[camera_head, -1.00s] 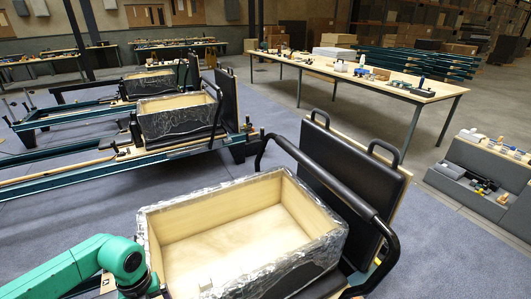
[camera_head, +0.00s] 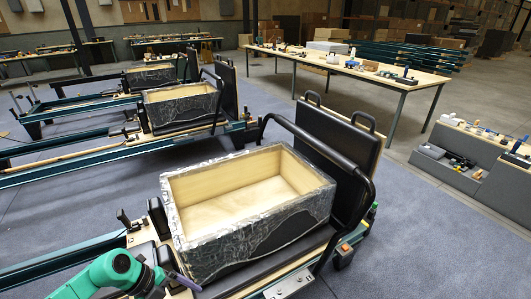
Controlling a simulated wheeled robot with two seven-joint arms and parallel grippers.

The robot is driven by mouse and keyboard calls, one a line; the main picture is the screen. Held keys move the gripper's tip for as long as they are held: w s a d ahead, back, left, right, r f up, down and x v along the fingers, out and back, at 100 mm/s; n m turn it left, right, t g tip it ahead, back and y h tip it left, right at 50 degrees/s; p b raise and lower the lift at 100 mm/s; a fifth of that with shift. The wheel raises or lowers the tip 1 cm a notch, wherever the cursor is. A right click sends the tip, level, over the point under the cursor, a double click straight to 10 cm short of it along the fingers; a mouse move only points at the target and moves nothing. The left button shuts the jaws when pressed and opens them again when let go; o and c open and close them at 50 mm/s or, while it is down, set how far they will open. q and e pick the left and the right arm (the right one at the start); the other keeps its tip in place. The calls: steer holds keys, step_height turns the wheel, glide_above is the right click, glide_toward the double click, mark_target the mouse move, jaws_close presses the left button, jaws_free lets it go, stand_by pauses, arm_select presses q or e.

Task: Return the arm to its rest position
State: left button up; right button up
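My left arm comes in at the bottom left in the head view, green with a dark wrist. The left gripper (camera_head: 172,277) is small and dark at the front left of the nearest box, close to its lower corner. A thin purple-grey piece (camera_head: 186,283) shows beside it; I cannot tell whether it is part of the gripper or a separate thing. I cannot tell whether the fingers are open or shut, or whether they touch anything. My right gripper is not in view.
An empty wooden box (camera_head: 240,183) with a wrapped outside sits on the nearest reformer. A black curved bar (camera_head: 330,158) and padded upright board (camera_head: 337,140) stand behind it. Similar reformers stand beyond. A long table (camera_head: 350,68) and grey bench (camera_head: 480,160) are right; blue-grey floor (camera_head: 415,240) is clear.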

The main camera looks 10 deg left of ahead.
arm_select(q)
steer(key=w+a+f+n+t+y, duration=0.1)
steer(key=w+a+f+n+t, duration=0.45)
steer(key=f+n+t, duration=0.45)
steer(key=s+a+f+n+g+y, duration=0.35)
steer(key=s+f+n, duration=0.35)
steer(key=f, duration=0.4)
steer(key=s+d+f+n+g, duration=0.2)
steer(key=s+d+f, duration=0.1)
steer(key=s, duration=0.5)
steer(key=s+d+f+n+g+y, duration=0.1)
steer(key=s+d+f+n+g, duration=0.1)
steer(key=s+f, duration=0.4)
steer(key=s+d+f+n+g, duration=0.2)
steer(key=s+d+f, duration=0.3)
steer(key=s, duration=0.5)
steer(key=shift+g+y+b, duration=0.35)
steer(key=shift+g+b, duration=0.1)
steer(key=shift+g, duration=0.2)
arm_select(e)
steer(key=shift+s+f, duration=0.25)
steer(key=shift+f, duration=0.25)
arm_select(q)
steer(key=shift+f, duration=0.1)
